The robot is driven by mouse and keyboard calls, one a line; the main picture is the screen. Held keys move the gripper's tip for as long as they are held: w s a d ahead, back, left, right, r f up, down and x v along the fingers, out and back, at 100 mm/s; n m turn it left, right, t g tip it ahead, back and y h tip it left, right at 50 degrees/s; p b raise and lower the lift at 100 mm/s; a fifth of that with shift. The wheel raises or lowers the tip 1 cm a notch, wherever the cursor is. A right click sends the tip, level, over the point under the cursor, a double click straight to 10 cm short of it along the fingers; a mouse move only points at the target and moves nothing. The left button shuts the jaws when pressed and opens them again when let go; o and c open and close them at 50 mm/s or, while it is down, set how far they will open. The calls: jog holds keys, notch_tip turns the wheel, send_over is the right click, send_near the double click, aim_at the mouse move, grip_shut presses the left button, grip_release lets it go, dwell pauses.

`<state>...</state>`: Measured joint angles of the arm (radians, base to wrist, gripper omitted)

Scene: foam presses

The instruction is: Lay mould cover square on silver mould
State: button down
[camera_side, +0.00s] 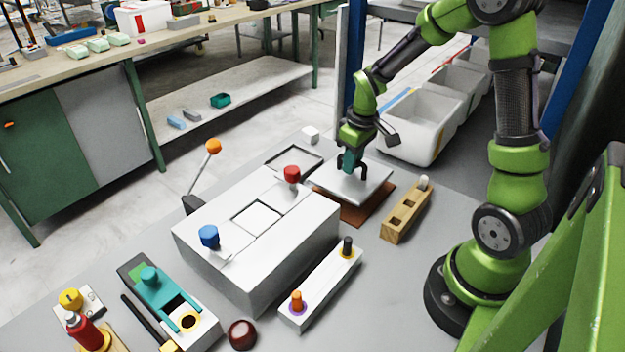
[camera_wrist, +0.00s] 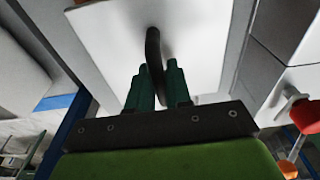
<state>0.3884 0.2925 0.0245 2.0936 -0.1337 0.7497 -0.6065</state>
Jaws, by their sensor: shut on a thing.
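The mould cover is a flat pale plate (camera_side: 345,186) with a dark arched handle (camera_wrist: 153,55). My gripper (camera_side: 350,168) is shut on that handle, and its green fingers also show in the wrist view (camera_wrist: 156,82). The plate is over a brown mat (camera_side: 368,207), right of the big silver-white block (camera_side: 255,271); I cannot tell whether it touches the mat. The block has a square inset (camera_side: 257,217) in its top, between a blue knob (camera_side: 208,236) and a red knob (camera_side: 292,174). Which part is the silver mould is not certain.
An orange-tipped lever (camera_side: 213,146) stands at the block's left. A wooden holder (camera_side: 406,213) stands right of the mat. A white bar with pegs (camera_side: 318,290) and a dark red knob (camera_side: 242,334) lie in front.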

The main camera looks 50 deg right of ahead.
jog(key=shift+f, duration=2.05)
jog(key=shift+f, duration=0.2)
jog(key=c, duration=1)
grip_release()
jog(key=shift+c, duration=0.2)
